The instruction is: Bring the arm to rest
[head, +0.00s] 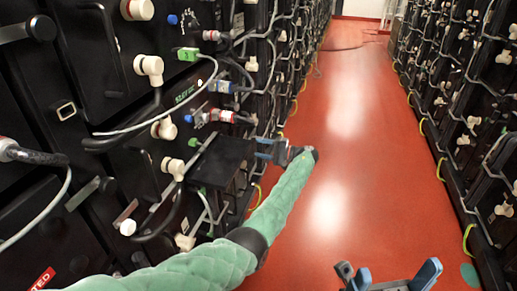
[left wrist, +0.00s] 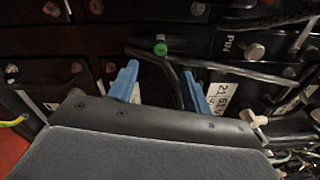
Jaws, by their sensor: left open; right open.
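My left gripper (head: 264,149) is at the end of my green-sleeved arm, beside the left battery rack (head: 105,85). It also shows in the left wrist view (left wrist: 160,88), where its two blue fingers are apart with nothing held between them. Behind the fingers are a green cap (left wrist: 160,48) and black cables; I cannot tell whether the fingers touch anything. My right gripper (head: 390,276) is at the bottom edge of the head view, above the red floor. Its blue fingers are spread and empty. Most of the right arm is out of view.
A black box (head: 222,158) juts from the left rack next to my left gripper. Cables and white knobs (head: 150,67) stick out of that rack. Another battery rack (head: 450,110) lines the right side. The red aisle floor (head: 335,130) between them is clear, with cables lying far back.

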